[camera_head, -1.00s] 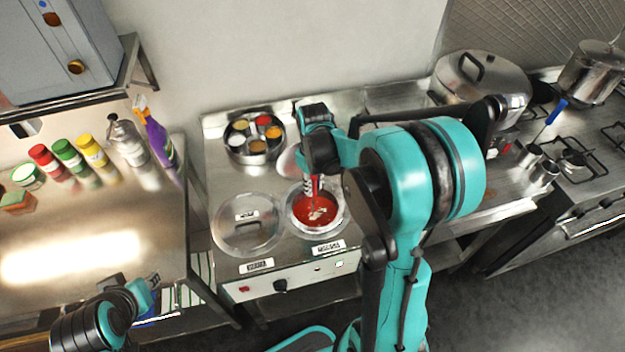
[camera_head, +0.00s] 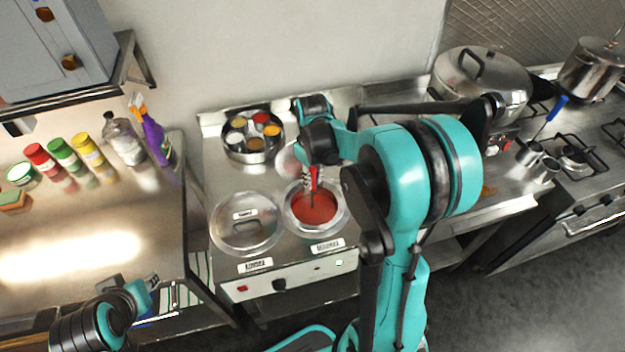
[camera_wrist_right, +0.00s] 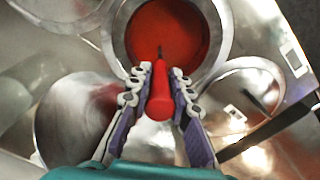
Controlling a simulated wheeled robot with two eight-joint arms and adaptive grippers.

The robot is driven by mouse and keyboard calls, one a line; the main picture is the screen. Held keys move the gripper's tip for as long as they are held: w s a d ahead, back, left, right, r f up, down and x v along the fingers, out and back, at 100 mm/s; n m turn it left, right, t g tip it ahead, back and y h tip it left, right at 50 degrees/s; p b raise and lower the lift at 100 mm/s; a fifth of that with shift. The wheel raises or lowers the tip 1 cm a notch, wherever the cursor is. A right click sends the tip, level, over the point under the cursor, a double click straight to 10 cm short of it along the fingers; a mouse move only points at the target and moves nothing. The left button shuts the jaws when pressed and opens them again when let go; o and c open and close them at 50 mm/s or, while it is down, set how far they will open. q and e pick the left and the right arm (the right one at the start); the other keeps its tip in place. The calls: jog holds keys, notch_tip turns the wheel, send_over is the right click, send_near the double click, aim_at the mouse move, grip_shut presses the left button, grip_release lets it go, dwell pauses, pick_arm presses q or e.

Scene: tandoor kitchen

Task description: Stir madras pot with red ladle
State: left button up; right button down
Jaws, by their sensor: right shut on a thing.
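The madras pot (camera_head: 291,218) is a round steel pot of red sauce set in the steel counter; its label is too blurred to read. It also shows at the top of the right wrist view (camera_wrist_right: 226,42). My right gripper (camera_head: 313,180) is above the pot and shut on the red ladle (camera_head: 315,174). In the right wrist view the ladle's red handle (camera_wrist_right: 160,98) sits between both fingers and points down into the sauce. The ladle's lower end is hidden in the sauce. My left gripper (camera_head: 138,288) is low at the left, away from the pot; its fingers are unclear.
A lidded pot (camera_head: 245,238) sits just left of the red sauce. A round spice tin (camera_head: 234,153) stands behind. Bottles and jars (camera_head: 90,150) line the left table. A large lidded pot (camera_head: 480,80) stands at the back right.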

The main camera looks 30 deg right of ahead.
jog(key=shift+s, duration=0.1)
jog(key=shift+r, duration=0.15)
jog(key=shift+r+p, duration=4.9)
jog(key=shift+r, duration=1.75)
notch_tip(320, 180, up, 5)
jog(key=p, duration=0.3)
jog(key=shift+p, duration=0.3)
jog(key=shift+f, duration=0.1)
